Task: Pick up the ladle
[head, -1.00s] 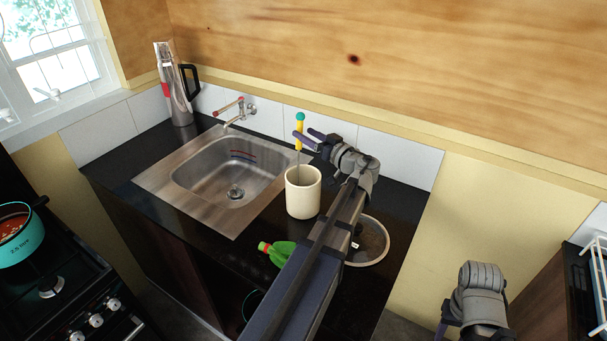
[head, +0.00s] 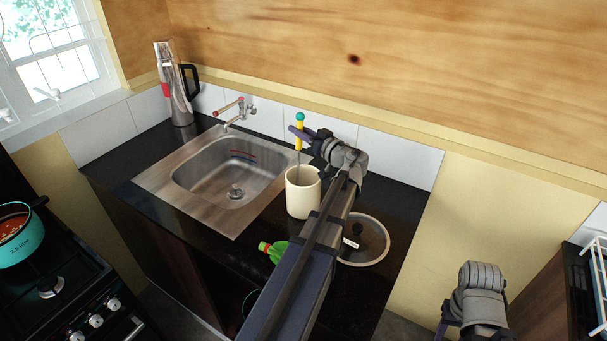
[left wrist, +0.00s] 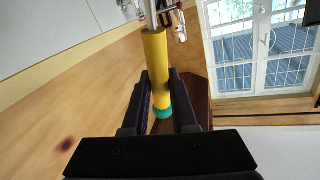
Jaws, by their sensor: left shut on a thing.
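The ladle (head: 299,133) stands upright in the cream holder (head: 302,194) on the black counter. It has a yellow handle with a teal end, and its lower part is hidden inside the holder. My left gripper (head: 301,135) is shut on the yellow handle, near the teal end. In the left wrist view the yellow handle (left wrist: 155,75) lies between the two dark fingers. My right gripper (head: 462,328) is only partly in view at the lower right, and its fingers cannot be made out.
A steel sink (head: 226,176) with a tap (head: 238,112) lies left of the holder. A flask (head: 173,90) stands at the back left. A green bottle (head: 276,251) and a round lid (head: 372,241) lie near my left arm. A stove with a teal pot (head: 20,238) is far left.

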